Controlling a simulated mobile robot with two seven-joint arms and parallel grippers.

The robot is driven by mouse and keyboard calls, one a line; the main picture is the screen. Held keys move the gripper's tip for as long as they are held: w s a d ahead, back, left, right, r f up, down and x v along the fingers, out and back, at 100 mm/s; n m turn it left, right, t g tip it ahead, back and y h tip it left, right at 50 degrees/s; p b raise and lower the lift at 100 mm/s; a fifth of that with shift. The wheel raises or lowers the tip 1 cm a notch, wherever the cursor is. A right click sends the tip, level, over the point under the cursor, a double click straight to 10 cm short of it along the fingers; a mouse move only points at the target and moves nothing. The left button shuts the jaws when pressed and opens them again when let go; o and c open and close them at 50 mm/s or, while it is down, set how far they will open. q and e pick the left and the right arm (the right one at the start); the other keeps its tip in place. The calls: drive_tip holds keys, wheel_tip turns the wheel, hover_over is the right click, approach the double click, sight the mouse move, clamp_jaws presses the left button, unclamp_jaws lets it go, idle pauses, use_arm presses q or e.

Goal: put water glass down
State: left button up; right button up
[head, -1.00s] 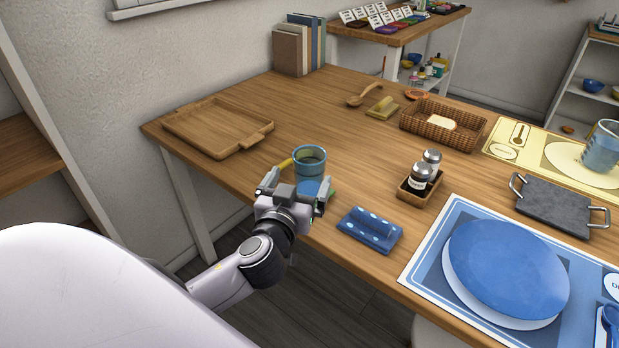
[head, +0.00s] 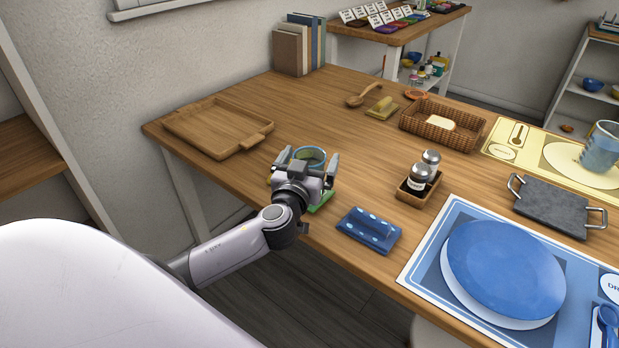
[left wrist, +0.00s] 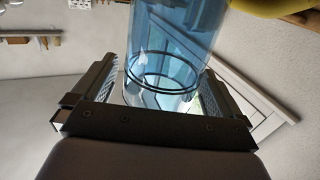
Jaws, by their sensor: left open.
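A clear blue water glass (head: 310,154) stands near the table's left front edge, its lower part hidden behind my left gripper (head: 305,165). In the left wrist view the same glass (left wrist: 172,55) lies between the two fingers of my left gripper (left wrist: 165,85). The fingers are open, one on each side of the glass. I cannot tell whether either finger touches it. My right gripper is not in view.
A green item (head: 322,202) shows beside my gripper, partly hidden. A blue dotted cloth-like item (head: 369,231) lies to its right, then a shaker caddy (head: 410,190) and a blue plate (head: 507,265). A wooden tray (head: 205,125) lies behind left. Bare tabletop (head: 300,110) lies behind the glass.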

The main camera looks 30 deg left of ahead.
use_arm(q)
drive_tip(key=c, duration=1.7)
drive_tip(key=shift+r, duration=0.15)
